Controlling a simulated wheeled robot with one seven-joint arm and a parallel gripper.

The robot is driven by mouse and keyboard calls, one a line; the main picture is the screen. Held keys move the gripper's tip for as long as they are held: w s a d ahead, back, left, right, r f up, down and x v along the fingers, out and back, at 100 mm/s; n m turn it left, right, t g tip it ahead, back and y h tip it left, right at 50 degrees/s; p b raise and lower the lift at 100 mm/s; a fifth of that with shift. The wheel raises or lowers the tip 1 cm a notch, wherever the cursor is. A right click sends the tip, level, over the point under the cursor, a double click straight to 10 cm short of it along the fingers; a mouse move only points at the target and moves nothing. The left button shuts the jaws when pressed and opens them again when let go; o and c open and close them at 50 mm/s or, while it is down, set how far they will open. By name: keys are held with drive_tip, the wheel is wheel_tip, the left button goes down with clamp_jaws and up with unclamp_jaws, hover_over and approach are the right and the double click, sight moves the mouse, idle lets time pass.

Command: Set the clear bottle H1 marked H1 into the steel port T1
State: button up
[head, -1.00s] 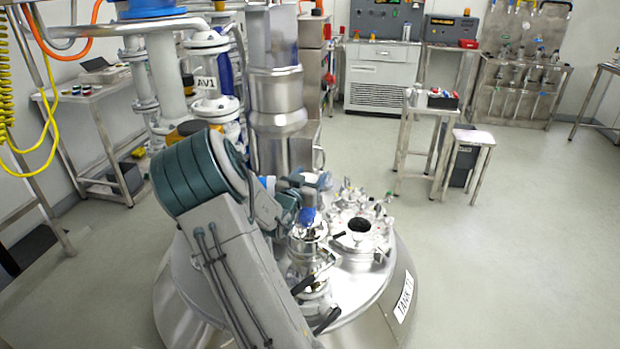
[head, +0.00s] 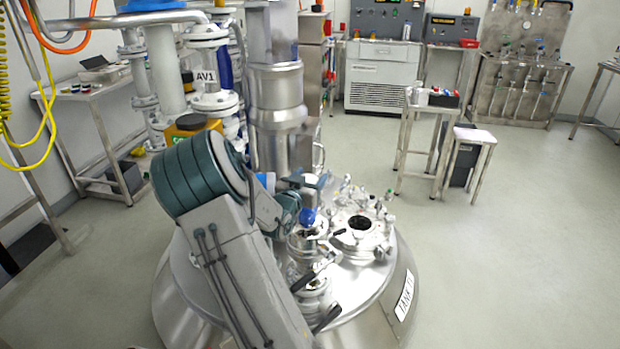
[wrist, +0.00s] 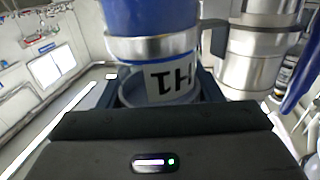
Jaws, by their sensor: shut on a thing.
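The bottle H1 (wrist: 168,82) shows in the wrist view with a white label that reads upside down there. A steel ring and a wide blue part lie above the label in that view. My gripper (head: 308,200) is shut on the bottle; its fingertips are mostly hidden. In the head view a blue rounded end (head: 307,216) shows beside my gripper, over steel fittings on the tank top. The tank (head: 380,300) is labelled TANK T1. A round steel port (head: 361,240) with a dark opening lies just to the right. I cannot tell which fitting is port T1.
A tall steel column (head: 277,110) and the AV1 pipework (head: 208,60) stand behind my arm. Small valves (head: 375,197) crowd the tank top near the port. A small table (head: 432,108) stands farther back.

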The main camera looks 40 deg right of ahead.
drive_tip(key=shift+f+b, duration=0.95)
drive_tip(key=shift+f, duration=0.05)
drive_tip(key=shift+f+b, duration=0.55)
drive_tip(key=shift+b, duration=0.4)
idle(1.5)
drive_tip(key=o, duration=1.7)
drive_tip(key=v, duration=1.3)
drive_tip(key=shift+s+a, duration=0.2)
drive_tip(key=shift+a, duration=0.15)
drive_tip(key=shift+w, duration=0.1)
